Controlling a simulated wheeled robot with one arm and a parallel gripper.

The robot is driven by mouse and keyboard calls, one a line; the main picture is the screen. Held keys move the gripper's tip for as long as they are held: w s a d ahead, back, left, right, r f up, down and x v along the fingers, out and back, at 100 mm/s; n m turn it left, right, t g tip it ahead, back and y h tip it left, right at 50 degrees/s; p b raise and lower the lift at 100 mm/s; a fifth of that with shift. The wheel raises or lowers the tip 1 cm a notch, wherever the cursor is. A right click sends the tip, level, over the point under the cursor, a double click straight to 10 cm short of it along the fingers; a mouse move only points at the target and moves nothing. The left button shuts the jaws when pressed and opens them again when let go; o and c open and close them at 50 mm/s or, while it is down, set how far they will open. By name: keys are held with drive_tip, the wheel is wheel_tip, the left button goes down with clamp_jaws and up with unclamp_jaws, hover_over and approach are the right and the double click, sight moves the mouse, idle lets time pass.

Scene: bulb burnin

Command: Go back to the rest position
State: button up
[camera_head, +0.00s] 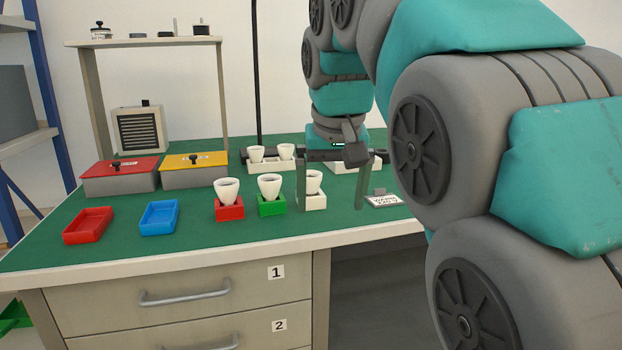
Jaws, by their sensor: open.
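My gripper (331,200) hangs over the green workbench (110,243), right of centre. Its fingers point down and stand wide apart. The left finger overlaps a white bulb (313,183) in a white block (312,202) in this view; I cannot tell whether they touch. A white bulb (227,190) stands upright in a red block (229,212), and another bulb (269,186) in a green block (271,208). My large arm links cover the right side of the picture and hide part of the bench.
A white rack (262,166) with bulbs stands behind. A small labelled sign (384,200) lies right of my gripper. Red (88,226) and blue (159,217) trays lie at left, before red-lidded (120,178) and yellow-lidded (195,172) boxes. A shelf (143,42) rises behind.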

drive_tip(key=s+d+f+g, duration=0.2)
drive_tip(key=s+d+f, duration=0.4)
drive_tip(key=s+f, duration=0.8)
drive_tip(key=s+d+f+m+g, duration=0.1)
drive_tip(key=s+d+f+g, duration=0.2)
drive_tip(key=s+f, duration=1.1)
wheel_tip(320, 180, down, 2)
drive_tip(key=d, duration=0.3)
drive_tip(key=shift+s+f+g, duration=0.15)
drive_tip(key=shift+s+g, duration=0.15)
